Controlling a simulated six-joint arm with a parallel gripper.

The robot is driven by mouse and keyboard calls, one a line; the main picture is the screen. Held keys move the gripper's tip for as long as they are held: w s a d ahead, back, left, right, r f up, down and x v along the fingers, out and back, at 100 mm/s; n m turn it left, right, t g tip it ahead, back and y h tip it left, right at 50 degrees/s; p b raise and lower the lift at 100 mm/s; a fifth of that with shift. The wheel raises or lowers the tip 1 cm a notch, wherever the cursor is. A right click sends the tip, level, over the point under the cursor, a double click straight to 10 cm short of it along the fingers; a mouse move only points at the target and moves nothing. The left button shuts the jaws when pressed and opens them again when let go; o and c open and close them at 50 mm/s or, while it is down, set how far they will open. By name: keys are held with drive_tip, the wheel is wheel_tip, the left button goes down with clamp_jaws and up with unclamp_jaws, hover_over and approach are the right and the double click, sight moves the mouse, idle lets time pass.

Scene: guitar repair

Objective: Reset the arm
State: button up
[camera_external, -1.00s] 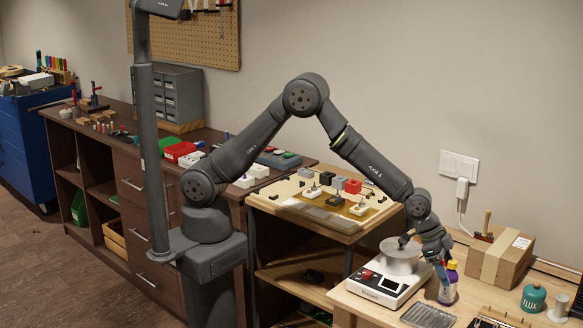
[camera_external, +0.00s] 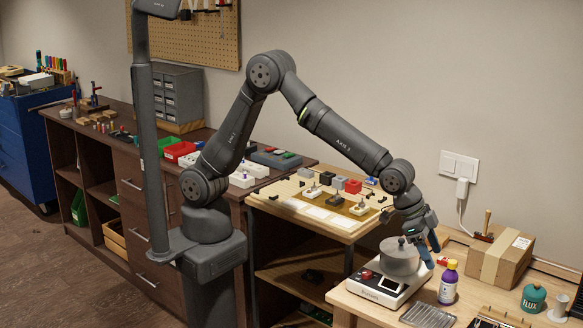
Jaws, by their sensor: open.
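My gripper (camera_external: 431,251) is open and empty. It hangs beside the upper right of the grey round pot (camera_external: 400,262), up and left of the purple bottle with a yellow cap (camera_external: 448,284). The fingers overlap the pot's right edge in the picture, and I cannot tell whether they touch it. The pot sits on a white device with a small screen and a red part (camera_external: 378,288). The bottle stands upright on the light wooden table (camera_external: 366,312) and is in full view.
A wooden board with several small blocks (camera_external: 300,207) lies to the left, under my forearm.

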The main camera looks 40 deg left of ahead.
drive_tip(key=w+d+n, duration=0.1)
drive_tip(key=w+d, duration=0.7)
drive_tip(key=d, duration=0.4)
drive_tip(key=w+d+f, duration=0.1)
drive_tip(key=w+f, duration=0.5)
drive_tip(key=w, duration=0.2)
drive_tip(key=shift+n+t, duration=0.3)
drive_tip(key=shift+r, duration=0.1)
drive_tip(key=s+a+r, duration=0.2)
drive_tip(key=s+a, duration=0.1)
drive_tip(key=s, duration=0.3)
drive_tip(key=s+a+r+m, duration=0.1)
drive_tip(key=s+a+r, duration=0.2)
drive_tip(key=s, duration=0.3)
drive_tip(key=shift+s+a+r, duration=0.25)
drive_tip(key=shift+s+a, duration=0.1)
drive_tip(key=shift+a, duration=0.35)
